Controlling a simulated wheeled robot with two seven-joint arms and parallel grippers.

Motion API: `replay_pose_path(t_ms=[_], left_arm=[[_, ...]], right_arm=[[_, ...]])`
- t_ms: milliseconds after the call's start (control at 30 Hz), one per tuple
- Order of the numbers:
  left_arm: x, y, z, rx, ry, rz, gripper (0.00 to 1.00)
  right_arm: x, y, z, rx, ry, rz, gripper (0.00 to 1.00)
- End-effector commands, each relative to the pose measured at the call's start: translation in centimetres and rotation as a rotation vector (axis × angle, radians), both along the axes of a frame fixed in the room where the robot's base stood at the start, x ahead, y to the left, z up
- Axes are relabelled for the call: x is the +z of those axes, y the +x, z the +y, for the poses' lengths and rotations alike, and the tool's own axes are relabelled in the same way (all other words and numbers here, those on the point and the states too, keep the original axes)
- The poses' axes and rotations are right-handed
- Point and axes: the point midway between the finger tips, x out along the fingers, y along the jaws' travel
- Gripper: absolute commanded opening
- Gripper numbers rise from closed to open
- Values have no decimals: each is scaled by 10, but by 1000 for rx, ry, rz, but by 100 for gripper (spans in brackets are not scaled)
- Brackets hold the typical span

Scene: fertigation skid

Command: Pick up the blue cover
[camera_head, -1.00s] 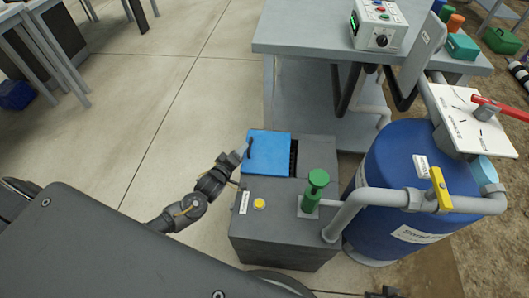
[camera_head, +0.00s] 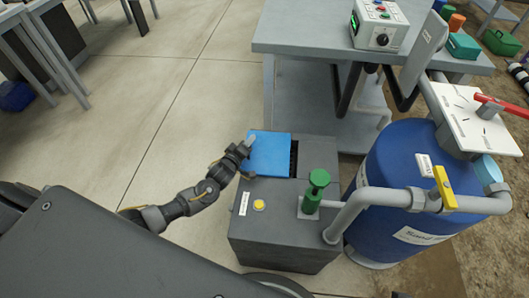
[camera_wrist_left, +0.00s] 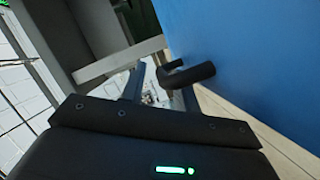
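The blue cover (camera_head: 270,154) lies on top of the dark grey box (camera_head: 284,222), at its back left. In the left wrist view the cover (camera_wrist_left: 260,60) fills the right side as a blue face, with its black bent handle (camera_wrist_left: 187,75) standing out from it. My left gripper (camera_head: 248,142) is at the cover's left edge, over the handle, which it mostly hides in the head view. In the wrist view its fingers (camera_wrist_left: 160,90) are apart, with the handle close to their tips; I cannot tell whether they touch it. My right gripper is not in view.
A green valve (camera_head: 316,188) and a yellow button (camera_head: 259,205) are on the box. A grey pipe (camera_head: 375,198) runs right to the blue tank (camera_head: 395,165). A grey table (camera_head: 300,38) stands behind.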

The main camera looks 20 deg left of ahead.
Motion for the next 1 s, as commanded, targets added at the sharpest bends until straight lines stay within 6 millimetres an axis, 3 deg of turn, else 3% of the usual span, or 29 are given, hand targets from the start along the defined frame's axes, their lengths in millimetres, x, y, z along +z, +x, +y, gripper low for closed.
replay_pose_path(t_ms=[33, 233, 733, 933, 1000], left_arm=[[0, 0, 0, 0, 0, 0, 24], [0, 0, 0, 0, 0, 0, 0], [7, 0, 0, 1, -2, -3, 0], [37, 0, 0, 0, -2, -5, 0], [50, -12, 7, 2, -2, -2, 0]], right_arm=[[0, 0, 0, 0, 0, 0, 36], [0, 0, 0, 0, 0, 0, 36], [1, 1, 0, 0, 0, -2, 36], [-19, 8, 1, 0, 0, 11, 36], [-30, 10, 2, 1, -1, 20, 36]])
